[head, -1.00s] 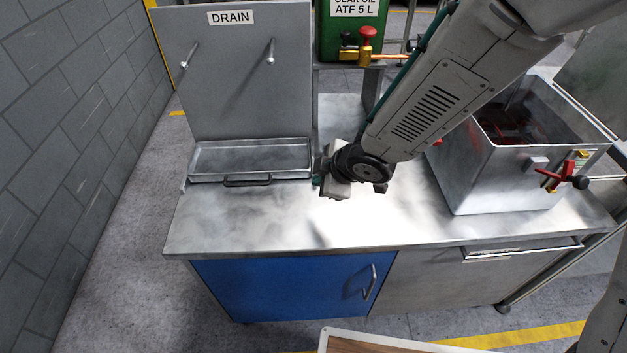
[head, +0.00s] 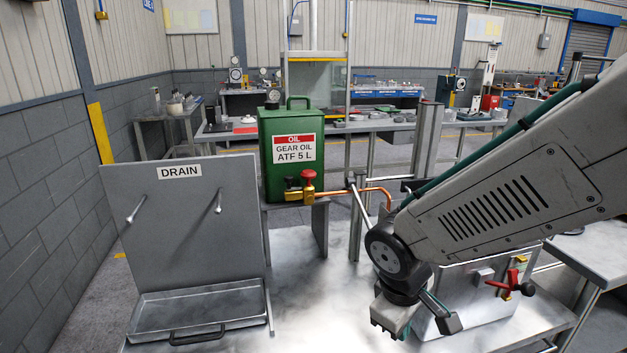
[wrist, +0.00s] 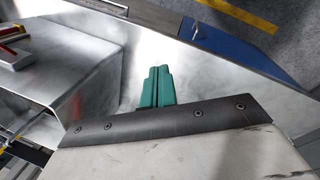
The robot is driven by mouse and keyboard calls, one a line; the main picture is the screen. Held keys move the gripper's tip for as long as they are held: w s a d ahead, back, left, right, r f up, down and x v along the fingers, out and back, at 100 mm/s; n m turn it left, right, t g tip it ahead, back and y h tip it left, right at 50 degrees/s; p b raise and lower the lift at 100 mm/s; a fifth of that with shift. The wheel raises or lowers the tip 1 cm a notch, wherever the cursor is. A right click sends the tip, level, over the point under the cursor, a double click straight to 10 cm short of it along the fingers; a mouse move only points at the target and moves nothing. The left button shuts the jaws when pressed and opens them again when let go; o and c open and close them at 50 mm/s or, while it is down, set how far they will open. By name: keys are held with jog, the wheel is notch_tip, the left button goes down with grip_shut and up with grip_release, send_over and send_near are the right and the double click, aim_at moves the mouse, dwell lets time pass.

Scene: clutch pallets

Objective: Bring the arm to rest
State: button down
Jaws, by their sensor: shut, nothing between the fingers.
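My gripper (head: 440,312) hangs at the end of my bent arm in the head view, above the bench and in front of the metal tank (head: 470,298). In the wrist view its green fingers (wrist: 157,88) are together with nothing between them. Below them lies the bare metal bench top (wrist: 190,75). Whether the gripper touches the tank cannot be told from the head view; part of the tank is hidden behind the arm.
A drain tray (head: 200,310) with an upright DRAIN panel (head: 185,215) stands at the left. A green oil can (head: 288,165) with a red-knobbed tap (head: 307,180) stands behind. The tank has a red-handled valve (head: 512,284). The bench middle is bare.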

jog(key=s+d+r+m+y, duration=0.1)
jog(key=s+d+r+m, duration=0.7)
jog(key=s+d+r, duration=0.3)
jog(key=s+r, duration=0.2)
jog(key=s, duration=0.1)
jog(key=shift+d+r+m+y, duration=0.15)
jog(key=shift+r+m+y, duration=0.15)
jog(key=shift+y, duration=0.1)
jog(key=shift+s, duration=0.2)
